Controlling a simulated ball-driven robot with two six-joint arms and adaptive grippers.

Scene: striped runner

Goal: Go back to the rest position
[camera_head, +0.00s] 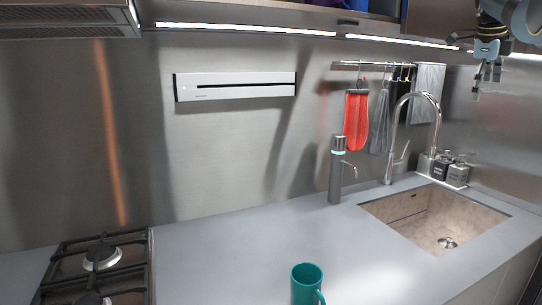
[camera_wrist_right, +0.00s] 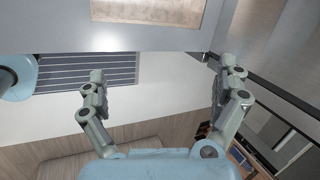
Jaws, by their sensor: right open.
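My right gripper (camera_head: 482,92) hangs at the top right of the head view, in front of the steel wall and above the sink. It points down and holds nothing. In the right wrist view my right gripper (camera_wrist_right: 166,78) is spread open, with free space between its two fingers. My left gripper does not show in either view.
A grey counter (camera_head: 240,245) carries a teal mug (camera_head: 307,284), a tall dispenser (camera_head: 336,175), a gas hob (camera_head: 100,260) and a sink (camera_head: 420,218) with a curved faucet (camera_head: 438,110). A red oven mitt (camera_head: 356,120) hangs on the wall. A striped runner (camera_wrist_right: 85,73) lies on the floor.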

